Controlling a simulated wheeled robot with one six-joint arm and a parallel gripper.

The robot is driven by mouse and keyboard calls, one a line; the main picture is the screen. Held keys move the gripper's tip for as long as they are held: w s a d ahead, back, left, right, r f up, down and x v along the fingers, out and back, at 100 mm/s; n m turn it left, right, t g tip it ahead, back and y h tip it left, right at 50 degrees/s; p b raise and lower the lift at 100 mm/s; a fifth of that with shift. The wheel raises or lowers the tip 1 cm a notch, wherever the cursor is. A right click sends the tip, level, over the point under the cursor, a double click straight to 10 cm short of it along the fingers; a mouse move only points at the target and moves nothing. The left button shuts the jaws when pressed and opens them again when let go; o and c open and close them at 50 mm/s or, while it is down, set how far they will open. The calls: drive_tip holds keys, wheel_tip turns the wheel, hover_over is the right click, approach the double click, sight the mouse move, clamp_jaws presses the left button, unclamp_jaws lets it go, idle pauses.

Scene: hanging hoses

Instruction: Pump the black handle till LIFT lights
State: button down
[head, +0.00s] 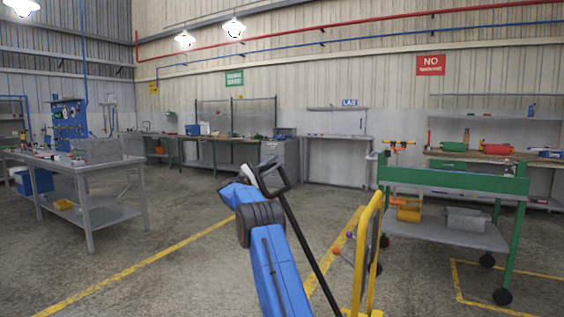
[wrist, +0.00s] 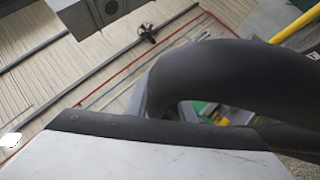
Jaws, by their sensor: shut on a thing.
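The black handle (head: 309,245) is a loop on a long black bar that slants down to the right, towards the bottom edge of the head view. My gripper (head: 260,174), at the end of my blue arm, is shut on the loop at the bar's top. In the wrist view the handle's thick black curve (wrist: 205,75) fills the middle and right, close against a white and black finger. The handle hides part of the grip. No LIFT light can be made out in either view.
A yellow upright frame (head: 367,255) stands just right of the bar. A green wheeled bench (head: 455,182) is further right. A grey worktable (head: 88,205) stands at left, and benches line the back wall. The floor between is open, with yellow lines.

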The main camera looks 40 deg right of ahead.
drive_tip(key=shift+w+a+f, duration=0.25)
drive_tip(key=shift+w+f, duration=0.2)
drive_tip(key=shift+w, duration=0.1)
drive_tip(key=c, duration=1.5)
unclamp_jaws()
drive_tip(key=shift+c, duration=0.2)
drive_tip(key=v, duration=1.7)
drive_tip(key=shift+a, duration=0.2)
drive_tip(key=shift+s, duration=0.1)
